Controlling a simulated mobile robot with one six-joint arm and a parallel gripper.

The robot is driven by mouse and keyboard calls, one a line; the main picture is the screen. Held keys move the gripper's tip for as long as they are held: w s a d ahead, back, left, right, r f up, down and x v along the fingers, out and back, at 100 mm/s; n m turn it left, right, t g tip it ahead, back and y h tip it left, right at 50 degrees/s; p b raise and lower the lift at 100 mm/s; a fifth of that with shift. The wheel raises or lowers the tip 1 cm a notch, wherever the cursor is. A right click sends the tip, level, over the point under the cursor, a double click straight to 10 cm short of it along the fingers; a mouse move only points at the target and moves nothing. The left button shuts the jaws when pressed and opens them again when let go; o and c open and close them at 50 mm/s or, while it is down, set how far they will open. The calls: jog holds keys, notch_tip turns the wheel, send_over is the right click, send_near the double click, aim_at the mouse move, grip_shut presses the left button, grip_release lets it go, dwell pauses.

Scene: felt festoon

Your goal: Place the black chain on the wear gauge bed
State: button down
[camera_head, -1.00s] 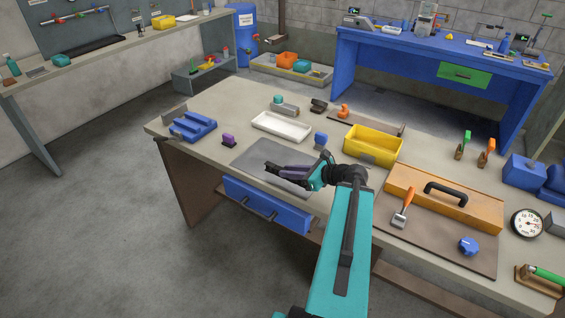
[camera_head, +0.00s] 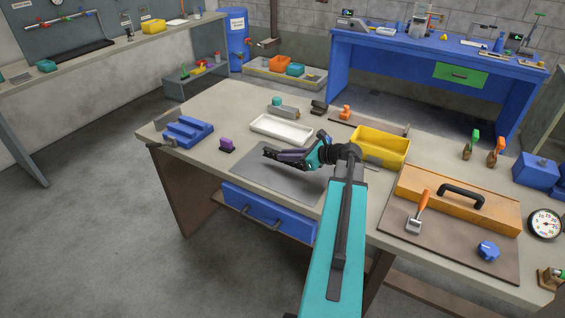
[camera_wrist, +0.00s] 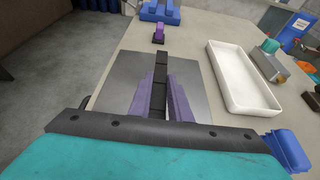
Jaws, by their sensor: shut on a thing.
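My gripper (camera_head: 272,154) is shut on the black chain (camera_wrist: 161,68), a dark, straight segmented strip between the purple fingers in the wrist view. The chain sticks out beyond the fingertips, over the grey mat (camera_wrist: 120,90). In the head view the chain is hard to tell from the dark fingers. I cannot tell for certain which thing is the wear gauge bed. A long, low brown strip (camera_head: 372,126) with an orange piece (camera_head: 346,112) lies at the back of the table, and a blue ridged block (camera_head: 188,131) stands at the left end.
A white tray (camera_head: 282,130) and a yellow bin (camera_head: 381,147) stand behind my gripper. A small purple block (camera_head: 227,145) is left of the mat. An orange case (camera_head: 458,200) with a black handle sits at the right. The mat looks clear.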

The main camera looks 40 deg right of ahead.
aim_at(284, 162)
jog(key=shift+w, duration=0.15)
jog(key=shift+f+b, duration=1.7)
jog(key=c, duration=1.6)
grip_release()
jog(key=shift+f, duration=0.15)
jog(key=shift+c, duration=0.2)
jog(key=shift+r, duration=0.2)
jog(key=b+v, duration=0.1)
jog(key=v, duration=1.1)
jog(key=shift+f+b, duration=0.1)
jog(key=shift+b, duration=0.2)
